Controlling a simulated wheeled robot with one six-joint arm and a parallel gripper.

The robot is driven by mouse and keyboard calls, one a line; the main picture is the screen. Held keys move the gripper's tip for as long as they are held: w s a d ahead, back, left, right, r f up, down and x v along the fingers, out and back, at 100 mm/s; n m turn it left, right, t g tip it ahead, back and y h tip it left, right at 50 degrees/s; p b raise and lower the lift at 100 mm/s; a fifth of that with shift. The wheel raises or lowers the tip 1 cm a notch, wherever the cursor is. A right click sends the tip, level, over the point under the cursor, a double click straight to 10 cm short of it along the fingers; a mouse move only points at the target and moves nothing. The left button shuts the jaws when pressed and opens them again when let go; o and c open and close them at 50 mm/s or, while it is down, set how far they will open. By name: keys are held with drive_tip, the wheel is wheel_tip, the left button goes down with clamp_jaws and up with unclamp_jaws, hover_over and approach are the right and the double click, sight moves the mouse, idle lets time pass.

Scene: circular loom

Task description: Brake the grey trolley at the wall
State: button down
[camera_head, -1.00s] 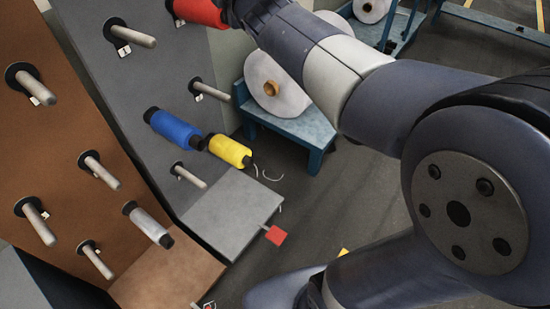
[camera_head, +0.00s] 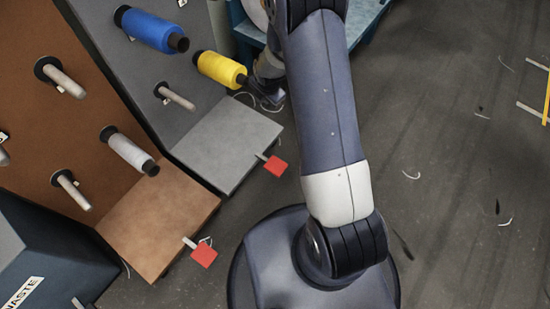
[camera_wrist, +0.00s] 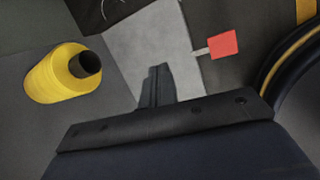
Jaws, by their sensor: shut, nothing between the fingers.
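The grey trolley (camera_head: 118,62) is an upright grey panel with pegs above a flat grey base (camera_head: 228,142). A red brake tab (camera_head: 275,166) sticks out from the base on a short pale stem; whether it is up or down I cannot tell. My gripper (camera_head: 272,98) is beside the yellow spool, beyond the base and apart from the red tab. In the wrist view my gripper (camera_wrist: 158,70) is shut and empty over the grey base (camera_wrist: 140,35), with the red tab (camera_wrist: 222,44) to its right.
A blue spool (camera_head: 152,29) and a yellow spool (camera_head: 222,69) sit on the grey trolley's pegs. The brown trolley (camera_head: 75,130) stands nearer, with its own red tab (camera_head: 204,254). A waste bin (camera_head: 45,255) is at lower left. Open floor (camera_head: 450,150) with thread scraps lies right.

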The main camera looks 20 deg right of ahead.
sight(277, 166)
drive_tip(key=s+f+g+b, duration=0.1)
drive_tip(key=s+f+g, duration=0.1)
drive_tip(key=s+f, duration=0.2)
drive_tip(key=s+f+n+g+b, duration=0.1)
drive_tip(key=s+f, duration=0.3)
drive_tip(key=f, duration=0.7)
drive_tip(key=shift+s+d+n+g+b, duration=0.3)
drive_tip(key=shift+s+d+g+b, duration=0.05)
drive_tip(key=shift+g+b, duration=0.2)
wheel_tip(277, 166, down, 14)
drive_tip(key=b, duration=0.4)
drive_tip(key=shift+b, duration=0.3)
drive_tip(key=f+b, duration=0.2)
drive_tip(key=b, duration=0.1)
drive_tip(key=f+b, duration=0.2)
drive_tip(key=shift+s+d, duration=0.2)
drive_tip(key=shift+s, duration=0.15)
